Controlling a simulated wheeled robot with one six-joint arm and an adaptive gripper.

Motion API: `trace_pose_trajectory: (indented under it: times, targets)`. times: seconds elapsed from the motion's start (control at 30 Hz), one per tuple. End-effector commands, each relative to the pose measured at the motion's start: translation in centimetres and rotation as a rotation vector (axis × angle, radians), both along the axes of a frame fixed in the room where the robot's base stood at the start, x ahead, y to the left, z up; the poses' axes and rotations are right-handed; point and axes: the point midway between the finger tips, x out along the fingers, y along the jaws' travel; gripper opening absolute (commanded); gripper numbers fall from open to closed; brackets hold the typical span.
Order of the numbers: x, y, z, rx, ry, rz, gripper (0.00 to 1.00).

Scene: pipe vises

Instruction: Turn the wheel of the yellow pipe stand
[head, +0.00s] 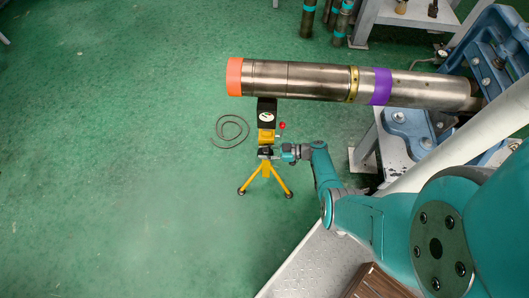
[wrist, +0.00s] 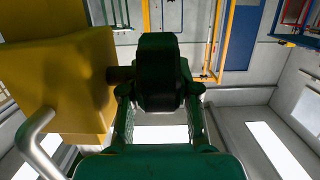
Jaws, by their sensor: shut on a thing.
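The yellow pipe stand (head: 266,169) stands on its tripod legs on the green floor, under the left part of a large metal pipe (head: 310,80). A dark gauge box with a white dial (head: 266,115) sits at its top, with a small red knob beside it. My gripper (head: 284,153) reaches the stand from the right, just below its yellow block. In the wrist view my gripper (wrist: 160,115) is shut on the dark wheel (wrist: 160,70), one finger on each side. The wheel joins the yellow body (wrist: 60,85) by a short shaft. A grey bent handle shows at the lower left.
The pipe has an orange end and a purple band, and its right end meets a blue vise (head: 490,60). A coiled cable (head: 230,130) lies on the floor left of the stand. The floor further left is clear.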

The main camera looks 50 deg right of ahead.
Motion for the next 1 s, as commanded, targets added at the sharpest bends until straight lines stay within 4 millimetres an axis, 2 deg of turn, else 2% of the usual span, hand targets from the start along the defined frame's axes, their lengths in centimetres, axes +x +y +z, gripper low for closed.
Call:
trace_pose_trajectory:
  times: [0.47,1.0]
  targets:
    - [-0.04,-0.11,0.01,0.068,-0.085,0.0,0.0]
    - [-0.07,-0.08,-0.02,0.082,-0.102,0.0,0.0]
